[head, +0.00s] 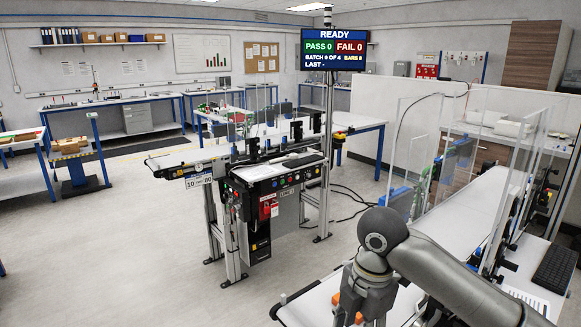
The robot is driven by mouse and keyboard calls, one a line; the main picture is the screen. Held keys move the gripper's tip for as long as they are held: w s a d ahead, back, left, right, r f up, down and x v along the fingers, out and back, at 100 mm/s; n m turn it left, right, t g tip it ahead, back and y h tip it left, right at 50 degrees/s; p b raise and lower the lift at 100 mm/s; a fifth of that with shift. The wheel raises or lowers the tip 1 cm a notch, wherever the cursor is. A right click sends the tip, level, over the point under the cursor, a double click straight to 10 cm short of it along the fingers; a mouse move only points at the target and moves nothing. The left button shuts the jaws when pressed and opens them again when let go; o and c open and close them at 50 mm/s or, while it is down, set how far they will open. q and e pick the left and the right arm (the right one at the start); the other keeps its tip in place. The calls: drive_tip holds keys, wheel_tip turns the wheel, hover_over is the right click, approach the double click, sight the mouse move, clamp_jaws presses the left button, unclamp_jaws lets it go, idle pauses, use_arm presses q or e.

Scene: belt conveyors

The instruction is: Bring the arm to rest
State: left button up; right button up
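My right arm (440,270) comes in from the lower right. It is grey, with a rounded joint (381,232) at its highest point. From there it bends down to the bottom edge over the near belt conveyor (303,307). The picture's edge cuts off its lower end, so its gripper fingers and anything in them are hidden. My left arm and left gripper are not in view.
A belt conveyor station (262,171) stands ahead, with a screen (334,48) reading READY, PASS 0, FAIL 0. Clear panels (511,150) and a keyboard (555,268) are at right, close to my arm. Blue-framed benches (110,102) line the back. Open floor (110,255) lies at left.

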drive_tip(key=s+a+f+m+t+y, duration=0.1)
drive_tip(key=s+a+f+m+y, duration=0.15)
drive_tip(key=s+f+m, duration=0.35)
drive_tip(key=s+a+f+m+t+y, duration=0.1)
drive_tip(key=s+a+f+m, duration=0.25)
drive_tip(key=f, duration=0.55)
drive_tip(key=s+d+f+m+t+h, duration=0.1)
drive_tip(key=s+d+f+m+h, duration=0.15)
drive_tip(key=s+d+m, duration=0.4)
drive_tip(key=s+d+f+m+h, duration=0.2)
drive_tip(key=s+d+f+m, duration=0.1)
drive_tip(key=s+d+m, duration=0.4)
drive_tip(key=s+f+g+b, duration=0.1)
drive_tip(key=s+f, duration=0.2)
drive_tip(key=f, duration=2.6)
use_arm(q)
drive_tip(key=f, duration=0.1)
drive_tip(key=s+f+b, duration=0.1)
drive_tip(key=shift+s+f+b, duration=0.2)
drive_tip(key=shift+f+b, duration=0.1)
use_arm(e)
drive_tip(key=s+d+f, duration=0.2)
drive_tip(key=s+f, duration=0.6)
drive_tip(key=s+d+f+n+g, duration=0.1)
drive_tip(key=s+d+f, duration=0.1)
drive_tip(key=s+f, duration=0.6)
drive_tip(key=shift+s+f, duration=0.2)
drive_tip(key=shift+s, duration=0.1)
